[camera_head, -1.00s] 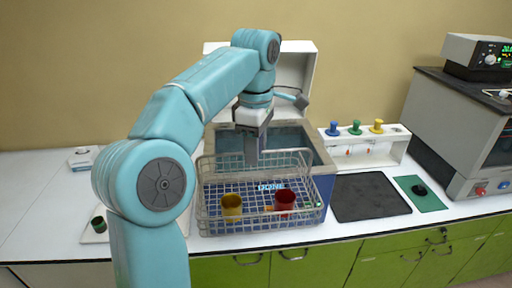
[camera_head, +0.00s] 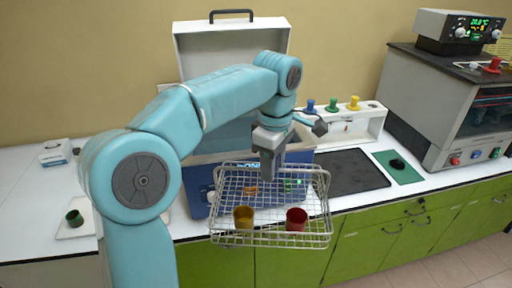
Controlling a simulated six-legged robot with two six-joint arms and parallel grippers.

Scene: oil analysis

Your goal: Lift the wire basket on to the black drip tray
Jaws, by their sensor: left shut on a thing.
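The wire basket (camera_head: 222,236) hangs level in front of the blue bath, its front part past the counter edge over the green cabinets. It holds a yellow cup (camera_head: 243,217) on the left and a red cup (camera_head: 296,219) on the right. My left gripper (camera_head: 269,176) points down at the basket's back side and is shut on the basket; the exact grip point is hard to make out. The black drip tray (camera_head: 350,172) lies flat and empty on the counter, right of the bath and behind the basket's right end. My right gripper is out of view.
The blue bath (camera_head: 200,190) with its raised white lid (camera_head: 232,50) stands behind the basket. A white rack (camera_head: 372,124) with coloured knobs is behind the tray. A green mat (camera_head: 397,167) and a grey oven (camera_head: 430,105) are to the right. A small green cup (camera_head: 75,218) is at left.

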